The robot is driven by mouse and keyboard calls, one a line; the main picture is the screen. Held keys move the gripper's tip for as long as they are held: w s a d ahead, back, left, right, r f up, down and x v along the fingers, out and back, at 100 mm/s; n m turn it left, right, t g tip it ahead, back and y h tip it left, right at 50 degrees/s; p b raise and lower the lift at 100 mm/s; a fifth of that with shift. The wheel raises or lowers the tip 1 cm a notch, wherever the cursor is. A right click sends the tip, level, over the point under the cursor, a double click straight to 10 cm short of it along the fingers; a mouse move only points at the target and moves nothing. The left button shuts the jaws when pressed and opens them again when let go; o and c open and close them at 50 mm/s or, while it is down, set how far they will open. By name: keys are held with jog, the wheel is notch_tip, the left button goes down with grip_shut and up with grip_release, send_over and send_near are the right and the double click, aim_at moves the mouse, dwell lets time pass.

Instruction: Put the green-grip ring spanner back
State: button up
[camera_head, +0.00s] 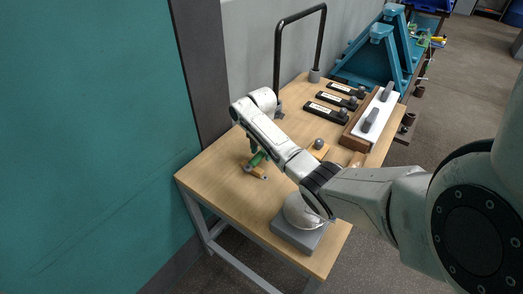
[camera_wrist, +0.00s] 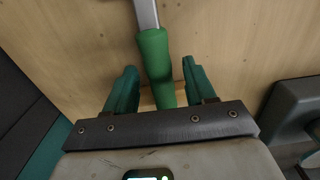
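The green-grip spanner shows in the wrist view as a green grip (camera_wrist: 154,65) with a flat silver shank (camera_wrist: 146,14) running out of the top edge. Its ring end is out of that view. My gripper (camera_wrist: 159,68) has its two green fingers apart, one on each side of the grip. Narrow gaps show between the fingers and the grip. In the head view my gripper (camera_head: 254,148) points down over the left part of the table, with a small green part (camera_head: 257,158) beneath it. A small wooden piece (camera_head: 257,172) lies there too; my wrist hides much of this spot.
The wooden table (camera_head: 225,190) also bears a silver dome on a grey base (camera_head: 297,232), a wooden block with a ball knob (camera_head: 318,151), several black labelled blocks (camera_head: 325,113) and a white block (camera_head: 375,118). A dark upright frame (camera_head: 278,60) stands at the back edge.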

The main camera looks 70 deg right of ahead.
aim_at(259, 153)
jog(key=shift+f+b, duration=0.2)
jog(key=shift+b, duration=0.2)
notch_tip(259, 153, up, 11)
jog(key=w+a+f+m, duration=0.1)
jog(key=a+f, duration=0.2)
jog(key=a, duration=0.4)
jog(key=w+a+f+m, duration=0.1)
jog(key=a+f+m, duration=0.1)
jog(key=a, duration=0.6)
jog(key=w+a+f+m+t+y, duration=0.1)
jog(key=a+f, duration=0.3)
jog(key=a, duration=0.4)
jog(key=shift+f+m, duration=0.25)
jog(key=shift+m, duration=0.25)
jog(key=s+a+f+m, duration=0.4)
jog(key=s+a+m, duration=0.2)
jog(key=s+a, duration=0.55)
jog(key=s+a+r+m+h, duration=0.1)
jog(key=s+m, duration=0.3)
jog(key=s, duration=0.4)
jog(key=shift+s+a+r+m, duration=0.2)
jog(key=shift+s+r+m, duration=0.1)
jog(key=shift+s+r, duration=0.05)
